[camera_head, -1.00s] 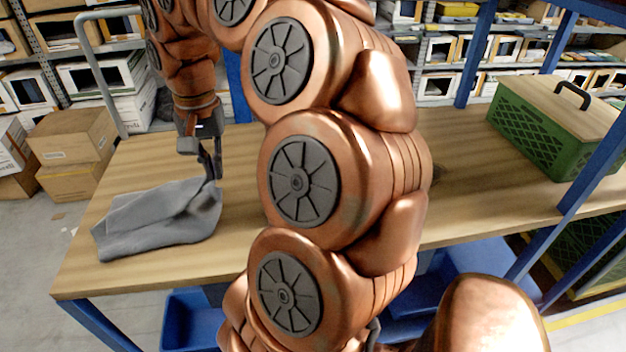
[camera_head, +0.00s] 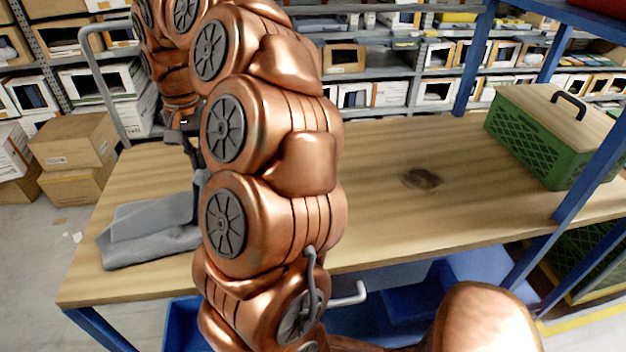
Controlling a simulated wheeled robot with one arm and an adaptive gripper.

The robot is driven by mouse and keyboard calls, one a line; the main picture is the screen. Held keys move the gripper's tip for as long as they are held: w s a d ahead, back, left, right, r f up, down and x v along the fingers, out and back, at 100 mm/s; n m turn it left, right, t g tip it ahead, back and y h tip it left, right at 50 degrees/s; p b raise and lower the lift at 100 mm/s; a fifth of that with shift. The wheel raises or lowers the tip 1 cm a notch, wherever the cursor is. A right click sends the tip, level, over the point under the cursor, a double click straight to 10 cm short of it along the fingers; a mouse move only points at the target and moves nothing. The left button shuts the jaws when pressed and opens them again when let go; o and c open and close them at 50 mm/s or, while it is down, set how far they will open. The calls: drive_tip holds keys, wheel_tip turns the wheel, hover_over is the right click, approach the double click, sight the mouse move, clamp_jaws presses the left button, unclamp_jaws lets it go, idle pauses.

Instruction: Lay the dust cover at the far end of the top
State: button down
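The dust cover (camera_head: 145,232) is a crumpled grey cloth on the left end of the wooden table top (camera_head: 390,225), near its front left corner. Its right end is hidden behind my copper arm. My gripper (camera_head: 197,182) points down at the cover's right side, mostly hidden by my arm links. A dark finger shows close to the raised part of the cloth. I cannot tell whether the fingers hold the cloth or are open.
A green crate with a wooden lid (camera_head: 555,135) stands at the table's right end beside blue rack posts (camera_head: 590,165). The middle of the top is clear, with a dark knot. Cardboard boxes (camera_head: 75,145) stand left of the table. Blue bins (camera_head: 410,300) sit below.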

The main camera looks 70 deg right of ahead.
drive_tip(key=w+d+f+p, duration=0.2)
drive_tip(key=w+d+f, duration=0.1)
drive_tip(key=w+f, duration=0.1)
drive_tip(key=shift+w+d+p, duration=0.25)
drive_tip(key=shift+w+p, duration=0.05)
drive_tip(key=shift+w, duration=0.2)
idle(0.5)
drive_tip(key=shift+f, duration=0.1)
drive_tip(key=c, duration=0.7)
unclamp_jaws()
wheel_tip(320, 180, up, 12)
idle(0.5)
idle(0.5)
